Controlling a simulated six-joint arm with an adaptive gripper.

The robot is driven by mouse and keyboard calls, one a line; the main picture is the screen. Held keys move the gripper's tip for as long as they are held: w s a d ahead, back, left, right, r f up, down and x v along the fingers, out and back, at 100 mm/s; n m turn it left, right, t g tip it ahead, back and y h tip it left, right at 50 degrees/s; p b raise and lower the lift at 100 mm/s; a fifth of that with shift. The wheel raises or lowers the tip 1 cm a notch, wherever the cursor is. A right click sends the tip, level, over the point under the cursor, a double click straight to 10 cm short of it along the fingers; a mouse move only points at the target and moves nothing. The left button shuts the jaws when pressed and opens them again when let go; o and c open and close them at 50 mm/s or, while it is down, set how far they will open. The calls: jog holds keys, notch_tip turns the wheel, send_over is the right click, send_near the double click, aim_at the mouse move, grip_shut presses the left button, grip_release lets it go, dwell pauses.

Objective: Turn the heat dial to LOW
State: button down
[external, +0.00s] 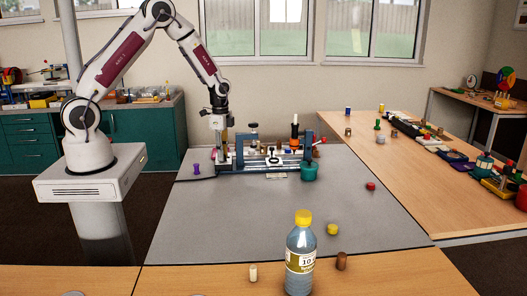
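My gripper (217,151) points straight down at the left end of a blue-framed apparatus (262,165) on the grey table. A small red part (214,157) shows right beside the fingertips; I cannot tell whether they touch it. The fingers are too small in this view to tell whether they are open or shut. The apparatus carries several small fittings, among them a white round piece with a dark centre (274,160). I cannot make out which fitting is the heat dial, its markings or its setting.
A purple peg (196,169) stands left of the apparatus and a teal cup (309,172) at its right end. An orange-and-black upright piece (294,133) rises behind. A bottle with a yellow cap (300,258) stands at the front. The grey tabletop (235,220) is mostly clear.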

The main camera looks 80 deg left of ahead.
jog(key=shift+n, duration=2.3)
jog(key=c, duration=2.1)
grip_release()
jog(key=shift+r, duration=0.1)
notch_tip(320, 180, up, 12)
